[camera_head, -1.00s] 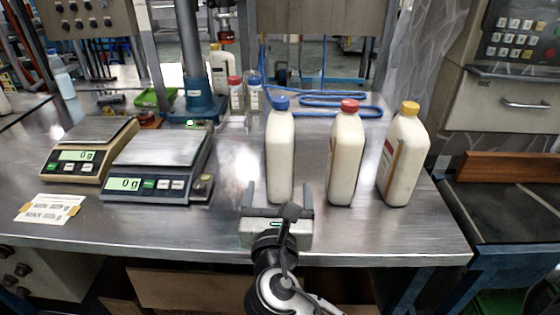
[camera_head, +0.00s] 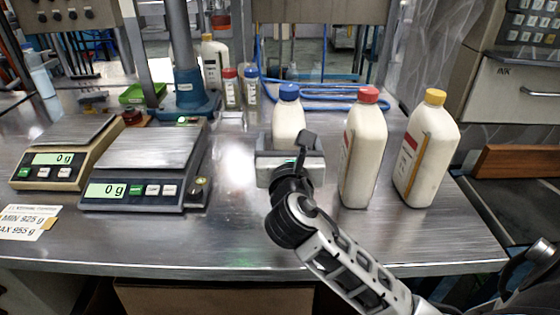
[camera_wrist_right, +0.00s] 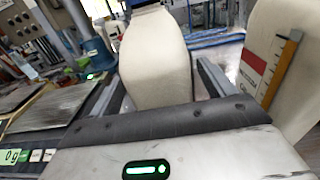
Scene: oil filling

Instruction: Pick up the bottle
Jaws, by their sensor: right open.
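Three white bottles stand upright on the metal table: a blue-capped bottle (camera_head: 289,117), a red-capped bottle (camera_head: 361,150) and a yellow-capped bottle (camera_head: 426,150). My right gripper (camera_head: 290,140) is in front of the blue-capped bottle and hides its lower part in the head view. In the right wrist view the blue-capped bottle (camera_wrist_right: 157,60) stands between the two open fingers, with visible gaps at its sides; I cannot tell contact. The red-capped bottle (camera_wrist_right: 285,65) is just right of the right finger. My left gripper is not in view.
Two scales reading 0 g, a dark one (camera_head: 130,191) and a tan one (camera_head: 50,172), stand at left. Small red-capped (camera_head: 231,90) and blue-capped (camera_head: 251,88) bottles stand behind, near a blue hose (camera_head: 330,97). The front middle of the table (camera_head: 235,235) is clear.

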